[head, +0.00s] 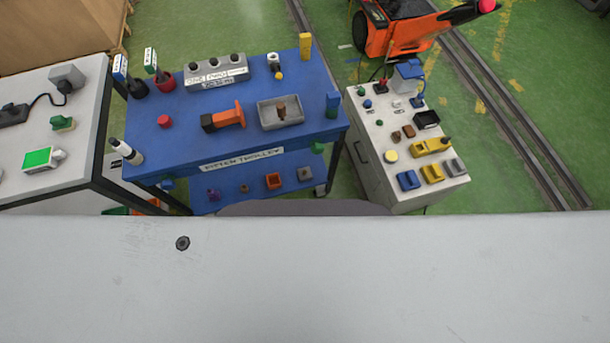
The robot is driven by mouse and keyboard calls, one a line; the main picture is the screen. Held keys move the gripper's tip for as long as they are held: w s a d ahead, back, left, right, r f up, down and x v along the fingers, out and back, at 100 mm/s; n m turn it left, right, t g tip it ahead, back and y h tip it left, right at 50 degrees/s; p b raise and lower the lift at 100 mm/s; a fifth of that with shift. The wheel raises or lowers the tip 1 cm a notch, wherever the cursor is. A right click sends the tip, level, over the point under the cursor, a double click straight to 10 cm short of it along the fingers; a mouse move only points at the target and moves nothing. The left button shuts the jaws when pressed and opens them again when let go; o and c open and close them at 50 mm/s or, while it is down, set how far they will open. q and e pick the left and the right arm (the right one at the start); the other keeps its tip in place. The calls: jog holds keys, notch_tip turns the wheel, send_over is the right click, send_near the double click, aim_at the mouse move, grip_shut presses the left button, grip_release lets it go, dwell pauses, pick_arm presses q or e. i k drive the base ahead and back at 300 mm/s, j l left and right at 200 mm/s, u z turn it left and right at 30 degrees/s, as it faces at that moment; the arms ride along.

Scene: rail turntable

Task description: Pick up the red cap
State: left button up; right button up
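A small red round piece that looks like the red cap (164,121) lies on the blue top of a trolley (190,150), toward its left side. It is left of an orange and black tool (224,118) and apart from it. Nothing covers the red piece. Neither of my grippers is in view.
The trolley top also holds a grey tray (281,112), a grey box with black knobs (217,72) and a yellow block (305,46). A white bench (45,180) stands left. A pale cabinet (378,170) with several small parts stands right. Bare blue surface surrounds the red piece.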

aim_at(165, 121)
jog(key=u, duration=1.3)
jog(key=j+z, duration=0.85)
jog(key=j, duration=0.15)
jog(key=j+z, duration=0.4)
jog(key=k+j, duration=0.05)
jog(key=j, duration=0.05)
